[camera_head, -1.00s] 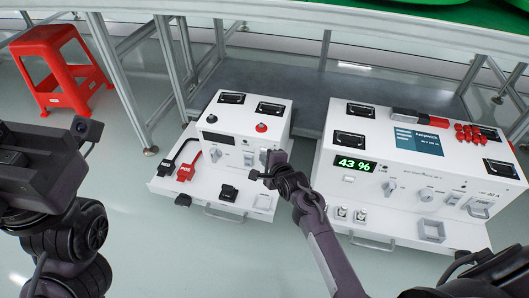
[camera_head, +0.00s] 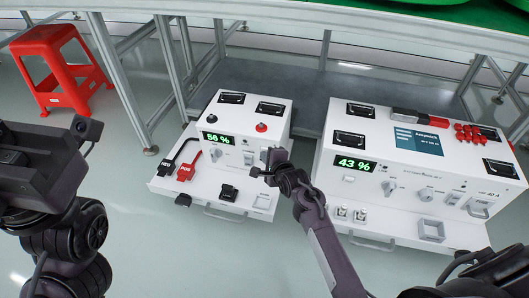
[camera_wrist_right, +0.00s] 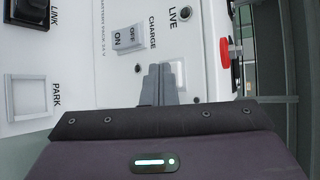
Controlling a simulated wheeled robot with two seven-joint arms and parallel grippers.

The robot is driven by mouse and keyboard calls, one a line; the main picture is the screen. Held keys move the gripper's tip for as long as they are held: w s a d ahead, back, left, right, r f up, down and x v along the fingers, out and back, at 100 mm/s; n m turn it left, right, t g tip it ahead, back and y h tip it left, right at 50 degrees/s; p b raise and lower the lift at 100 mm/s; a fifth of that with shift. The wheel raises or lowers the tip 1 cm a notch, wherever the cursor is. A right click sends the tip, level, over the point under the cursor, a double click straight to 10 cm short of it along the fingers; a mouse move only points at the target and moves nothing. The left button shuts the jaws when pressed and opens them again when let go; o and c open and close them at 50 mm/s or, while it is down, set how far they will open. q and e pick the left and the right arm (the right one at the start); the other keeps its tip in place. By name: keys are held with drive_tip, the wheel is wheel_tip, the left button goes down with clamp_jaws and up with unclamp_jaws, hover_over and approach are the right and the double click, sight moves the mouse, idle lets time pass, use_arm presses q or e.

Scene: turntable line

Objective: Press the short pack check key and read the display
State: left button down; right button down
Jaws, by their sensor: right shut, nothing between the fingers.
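The short white pack (camera_head: 245,150) stands on the left, its display (camera_head: 217,139) lit with a green 56 %. My right gripper (camera_head: 271,169) is shut and empty at the right part of its front panel. In the right wrist view the shut fingers (camera_wrist_right: 158,84) reach a pale key (camera_wrist_right: 176,74) beside the CHARGE switch (camera_wrist_right: 128,38) and partly cover it. I cannot tell whether they touch it. In the head view the gripper hides this key. Part of my left arm shows at the left edge, but its fingers do not.
A longer white pack (camera_head: 398,185) to the right shows 43 % on its display (camera_head: 355,164). Black and red leads (camera_head: 186,172) lie on the short pack's front tray. A red stool (camera_head: 62,68) stands on the left floor. Metal table legs (camera_head: 120,80) rise behind.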

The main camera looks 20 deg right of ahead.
drive_tip(key=shift+s+a+p, duration=0.45)
drive_tip(key=shift+s+p, duration=0.3)
drive_tip(key=shift+p, duration=0.15)
drive_tip(key=s+a+p, duration=0.1)
drive_tip(key=s+p, duration=0.1)
drive_tip(key=s+a+p, duration=0.1)
drive_tip(key=s+a, duration=0.1)
drive_tip(key=shift+s+p, duration=0.1)
drive_tip(key=shift+p, duration=0.3)
